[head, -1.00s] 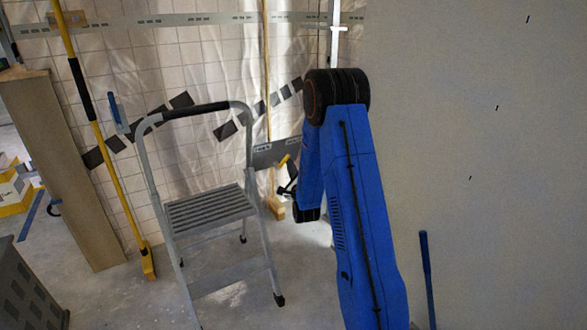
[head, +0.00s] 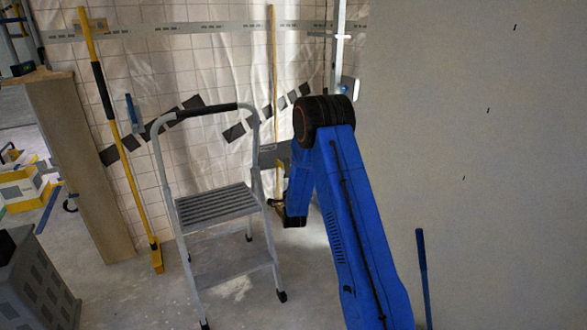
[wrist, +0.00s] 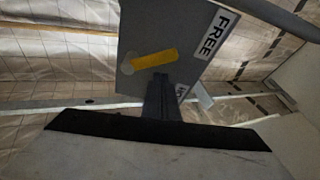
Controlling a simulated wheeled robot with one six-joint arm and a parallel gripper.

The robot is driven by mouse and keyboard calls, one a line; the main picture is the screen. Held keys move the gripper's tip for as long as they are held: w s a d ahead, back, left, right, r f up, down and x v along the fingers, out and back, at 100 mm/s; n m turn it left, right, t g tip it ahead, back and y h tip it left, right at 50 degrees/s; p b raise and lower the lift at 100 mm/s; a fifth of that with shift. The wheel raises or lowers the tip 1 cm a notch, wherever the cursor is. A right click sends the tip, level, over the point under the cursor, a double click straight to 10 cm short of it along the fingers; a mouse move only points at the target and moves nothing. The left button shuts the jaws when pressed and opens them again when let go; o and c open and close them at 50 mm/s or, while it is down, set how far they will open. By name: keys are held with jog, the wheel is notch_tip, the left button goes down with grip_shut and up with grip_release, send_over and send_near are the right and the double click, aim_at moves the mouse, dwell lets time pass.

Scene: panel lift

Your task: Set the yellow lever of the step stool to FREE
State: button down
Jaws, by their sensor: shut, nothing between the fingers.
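The step stool (head: 217,205) stands upright and open on the floor, left of my arm. Its grey plate (head: 269,155) is at its right side, partly hidden by my arm. In the wrist view the plate (wrist: 150,28) carries the yellow lever (wrist: 153,61), with its round pivot at left and its tip pointing right, slightly up. A FREE label (wrist: 217,34) is beyond the tip to the upper right. A second label (wrist: 181,91) is mostly hidden behind my fingers. My gripper (wrist: 162,80) is shut and empty, its fingertips just below the lever; contact cannot be told.
A large grey panel (head: 480,130) stands close on the right of my arm. A yellow-handled pole (head: 125,150) and a wooden board (head: 85,170) lean at left. A grey crate (head: 35,285) is at lower left. Floor shows clear before the stool.

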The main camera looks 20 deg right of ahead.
jog(key=shift+a+f, duration=0.15)
jog(key=shift+a, duration=0.45)
jog(key=shift+a+f, duration=0.1)
jog(key=shift+a, duration=0.1)
dwell(0.4)
